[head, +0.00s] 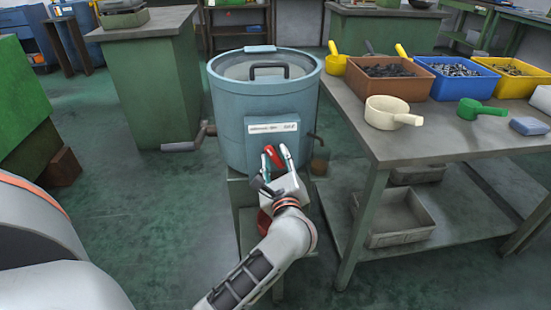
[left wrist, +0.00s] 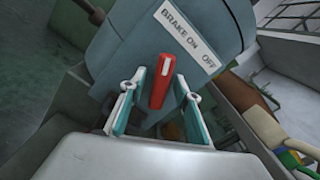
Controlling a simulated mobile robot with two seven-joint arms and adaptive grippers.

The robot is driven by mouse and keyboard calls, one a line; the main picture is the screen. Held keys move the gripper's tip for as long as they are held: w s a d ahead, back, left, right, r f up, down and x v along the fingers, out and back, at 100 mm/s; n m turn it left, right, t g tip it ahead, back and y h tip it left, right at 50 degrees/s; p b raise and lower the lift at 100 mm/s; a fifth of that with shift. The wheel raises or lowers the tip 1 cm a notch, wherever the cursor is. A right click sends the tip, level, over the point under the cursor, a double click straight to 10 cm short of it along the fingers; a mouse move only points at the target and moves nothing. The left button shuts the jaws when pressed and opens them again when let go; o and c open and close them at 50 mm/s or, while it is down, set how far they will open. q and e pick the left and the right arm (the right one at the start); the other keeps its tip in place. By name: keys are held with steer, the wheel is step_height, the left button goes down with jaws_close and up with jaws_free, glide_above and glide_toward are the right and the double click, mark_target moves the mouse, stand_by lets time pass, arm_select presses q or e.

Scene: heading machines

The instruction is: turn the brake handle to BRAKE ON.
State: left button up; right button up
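The brake handle (head: 271,156) is a red lever with a pale strip near its tip, on the front of a blue-grey round drum (head: 225,130). A white label (head: 272,128) above it reads BRAKE ON at left and OFF at right. The handle leans to the left in the head view, toward the BRAKE ON end. My left gripper (head: 275,159) is at the drum's front with its fingers on either side of the handle. In the left wrist view the red handle (left wrist: 161,84) stands between the spread fingers, with gaps visible beside it. My right gripper is out of view.
A workbench (head: 445,140) at right carries brown, blue and yellow bins and scoops; a grey tray (head: 402,220) sits on its lower shelf. A crank (head: 185,146) sticks out at the drum's left. A green cabinet (head: 150,85) stands behind left.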

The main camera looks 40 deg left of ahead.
arm_select(q)
steer(key=v, duration=1.2)
